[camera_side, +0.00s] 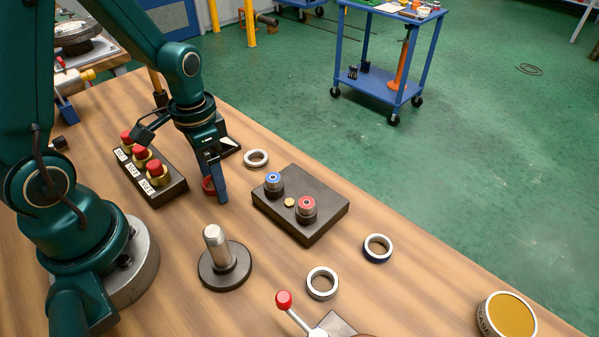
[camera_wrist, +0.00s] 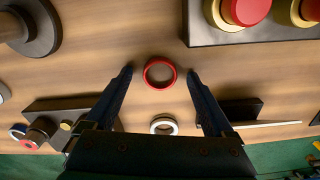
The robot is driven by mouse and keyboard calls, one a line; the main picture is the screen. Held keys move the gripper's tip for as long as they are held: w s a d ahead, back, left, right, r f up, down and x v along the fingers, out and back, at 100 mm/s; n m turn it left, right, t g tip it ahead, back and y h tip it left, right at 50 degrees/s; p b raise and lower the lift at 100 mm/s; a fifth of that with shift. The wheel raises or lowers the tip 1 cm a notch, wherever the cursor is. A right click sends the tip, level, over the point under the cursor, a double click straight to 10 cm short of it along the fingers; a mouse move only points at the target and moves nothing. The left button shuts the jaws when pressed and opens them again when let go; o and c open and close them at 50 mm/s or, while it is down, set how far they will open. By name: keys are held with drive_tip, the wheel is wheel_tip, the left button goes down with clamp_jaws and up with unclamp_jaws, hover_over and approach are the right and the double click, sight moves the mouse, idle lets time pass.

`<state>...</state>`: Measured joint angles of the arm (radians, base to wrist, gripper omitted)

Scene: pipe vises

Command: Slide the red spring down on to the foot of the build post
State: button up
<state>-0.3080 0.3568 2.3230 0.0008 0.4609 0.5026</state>
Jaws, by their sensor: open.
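The red spring shows as a red ring (camera_wrist: 160,87) on the wooden table in the wrist view. In the side view the red ring (camera_side: 208,186) is partly hidden behind a finger. My gripper (camera_side: 215,190) is pointed down at it and is open. In the wrist view my gripper (camera_wrist: 160,73) has one finger on each side of the ring, with gaps to both. The build post (camera_side: 216,250) is a bare metal peg upright on a round dark base, nearer the side camera. In the wrist view its base (camera_wrist: 45,35) is at the top left.
A box with several red buttons (camera_side: 181,190) stands left of my gripper. A dark block (camera_side: 325,210) with blue- and red-topped pegs is to the right. Loose pale rings (camera_side: 257,152) and a red-knobbed lever (camera_side: 284,299) are on the table. Bare table lies between ring and post.

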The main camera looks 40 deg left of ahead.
clamp_jaws()
drive_tip(key=shift+r, duration=0.15)
